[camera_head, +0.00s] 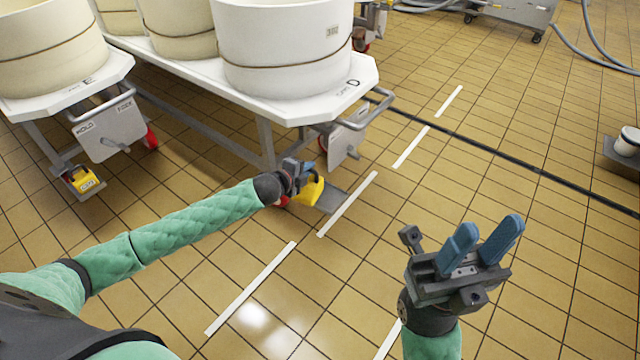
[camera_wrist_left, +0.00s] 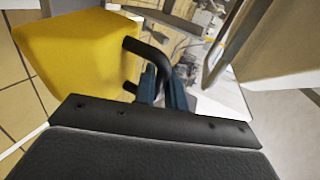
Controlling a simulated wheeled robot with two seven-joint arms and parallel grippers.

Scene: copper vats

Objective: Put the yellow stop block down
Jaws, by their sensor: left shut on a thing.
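The yellow stop block (camera_head: 312,191) is at my left gripper (camera_head: 300,173), beside the front leg of the white cart marked D. In the left wrist view the yellow stop block (camera_wrist_left: 75,58) has a black bar handle (camera_wrist_left: 155,55), and the blue fingers of my left gripper (camera_wrist_left: 163,92) are shut on that handle. In the head view the block is low near a grey plate (camera_head: 331,200); I cannot tell whether it touches the plate or floor. My right gripper (camera_head: 482,245) is empty, its two blue fingers spread apart.
Cart D (camera_head: 290,108) bears large round vats (camera_head: 285,50). Cart E (camera_head: 70,95) stands at the left, with another yellow block (camera_head: 82,180) by its wheel. White dashed lines (camera_head: 250,288) mark the tiled floor. The floor in front is clear. A cable channel (camera_head: 520,170) crosses at the right.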

